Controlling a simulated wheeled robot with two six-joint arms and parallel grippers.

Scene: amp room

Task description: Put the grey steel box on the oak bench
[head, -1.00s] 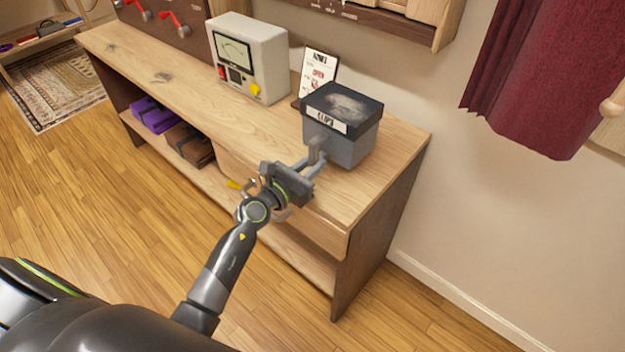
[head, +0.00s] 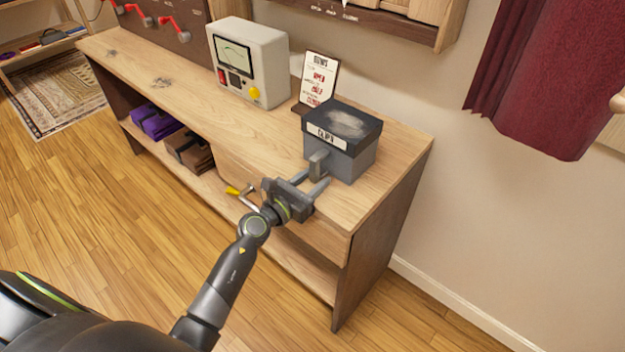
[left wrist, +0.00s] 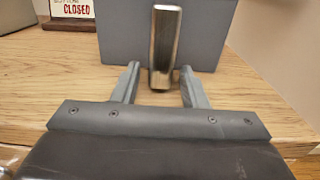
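The grey steel box (head: 352,165) with a dark lid and a white label stands upright on the oak bench (head: 245,128), near its right end. Its front also shows in the left wrist view (left wrist: 120,42), with a metal handle (left wrist: 165,45) sticking out toward me. My left gripper (head: 317,178) is in front of the box at the bench's front edge. In the left wrist view its two fingers (left wrist: 160,82) are apart, one either side of the handle's lower end, not closed on it. My right gripper is not in view.
A small sign (head: 318,78) stands behind the box. A cream meter unit (head: 250,60) stands farther left on the bench. A crank with a yellow knob (head: 240,193) juts from the bench front. A red curtain (head: 545,80) hangs at the right.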

